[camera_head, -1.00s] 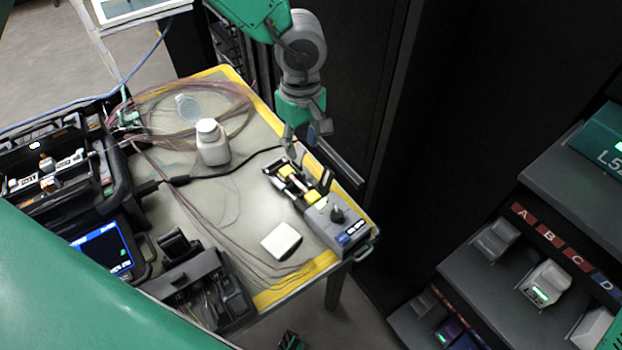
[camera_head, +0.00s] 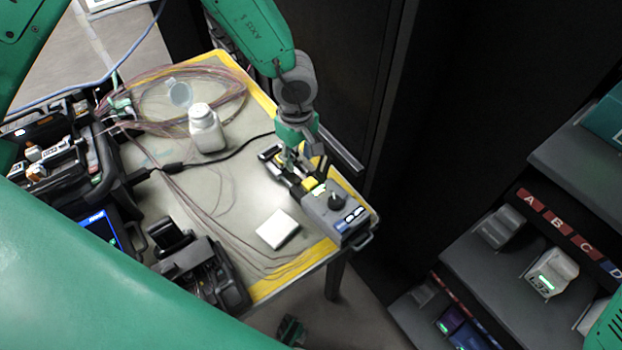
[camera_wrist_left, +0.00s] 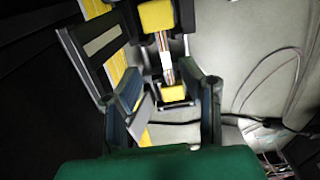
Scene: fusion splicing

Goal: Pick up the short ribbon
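The short ribbon (camera_wrist_left: 165,58) is a thin multicoloured strip in the left wrist view. It spans between two yellow pads, (camera_wrist_left: 157,18) and (camera_wrist_left: 173,93), of a black holder on the grey knobbed device (camera_head: 333,208). In the head view the ribbon is mostly hidden by my left gripper (camera_head: 301,162), which is over the holder. In the left wrist view my left gripper (camera_wrist_left: 167,98) has its two fingers spread apart, with the ribbon seen between them. Contact with the ribbon cannot be told. My right gripper is not clearly in view.
A white bottle (camera_head: 207,130) and a white square pad (camera_head: 277,229) stand on the yellow-edged table (camera_head: 222,207). Coiled fibres (camera_head: 235,85) lie at the back, and a black cable reaches the device. Black equipment (camera_head: 195,262) fills the left side. A dark cabinet stands behind the device.

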